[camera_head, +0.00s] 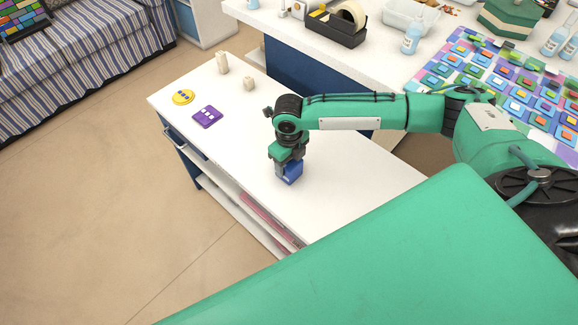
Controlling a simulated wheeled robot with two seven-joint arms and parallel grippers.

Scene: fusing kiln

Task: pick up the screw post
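Two cream posts stand upright at the far end of the white table: a taller one (222,63) and a short one (249,84). At this size I cannot tell which of them, if either, is the screw post. My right gripper (289,168) points down over the middle of the table, to the right of and nearer than both posts. A small blue block (292,174) is right at its fingertips. The fingers are too small and covered to tell whether they grip it. My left gripper is not in view.
A yellow disc (183,97) and a purple square tile (207,116) lie on the white table (340,192), left of my gripper. A second counter (290,34) behind holds a black tape dispenser (337,27), bottles and colourful tiles. The table's near part is bare.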

